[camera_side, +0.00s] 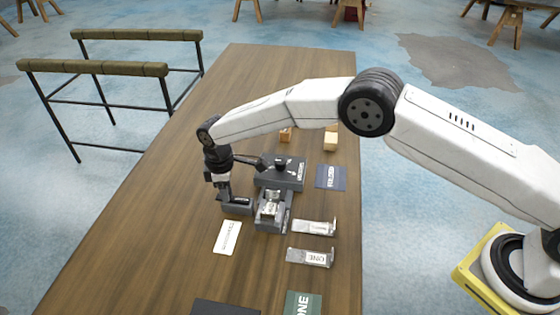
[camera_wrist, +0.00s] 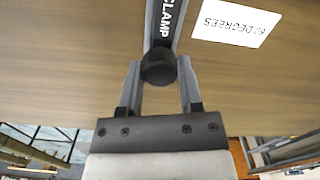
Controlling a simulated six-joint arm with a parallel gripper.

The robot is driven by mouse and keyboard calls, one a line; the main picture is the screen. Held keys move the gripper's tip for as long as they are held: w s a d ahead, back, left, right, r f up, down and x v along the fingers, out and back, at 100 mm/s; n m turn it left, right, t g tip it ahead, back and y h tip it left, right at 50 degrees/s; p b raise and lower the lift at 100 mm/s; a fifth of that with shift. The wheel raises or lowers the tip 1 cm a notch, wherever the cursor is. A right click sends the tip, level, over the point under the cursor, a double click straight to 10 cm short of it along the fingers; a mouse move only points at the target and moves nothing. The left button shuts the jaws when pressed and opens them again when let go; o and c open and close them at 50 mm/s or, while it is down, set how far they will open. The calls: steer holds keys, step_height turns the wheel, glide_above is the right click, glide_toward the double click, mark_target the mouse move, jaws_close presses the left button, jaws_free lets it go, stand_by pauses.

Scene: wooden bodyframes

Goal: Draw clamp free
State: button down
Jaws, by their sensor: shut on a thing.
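The clamp (camera_wrist: 164,20) is a grey bar with the word CLAMP on it, ending in a round black knob (camera_wrist: 159,66). In the wrist view my gripper (camera_wrist: 159,72) has one grey finger on each side of the knob and is shut on it. In the side view my gripper (camera_side: 222,203) points down at the left of the grey fixture (camera_side: 264,222). A low grey bar (camera_side: 238,206) lies between them. A shiny metal piece (camera_side: 271,207) sits in the fixture. The knob is hidden or too small to tell in the side view.
A dark box (camera_side: 284,177) with a black knob stands behind the fixture. Two metal brackets (camera_side: 314,228) (camera_side: 310,257) lie to its right. A white card reading 60 degrees (camera_wrist: 233,22) shows in the wrist view. Small wooden blocks (camera_side: 330,142) stand farther back. The table's left side is clear.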

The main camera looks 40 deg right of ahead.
steer(key=shift+c, duration=2.4)
jaws_free()
steer(key=shift+w+a+r, duration=0.1)
steer(key=shift+w+a, duration=0.1)
steer(key=shift+w, duration=0.05)
steer(key=shift+o, duration=1.1)
steer(key=shift+s, duration=0.1)
steer(key=shift+r, duration=3.85)
steer(key=shift+d, duration=0.1)
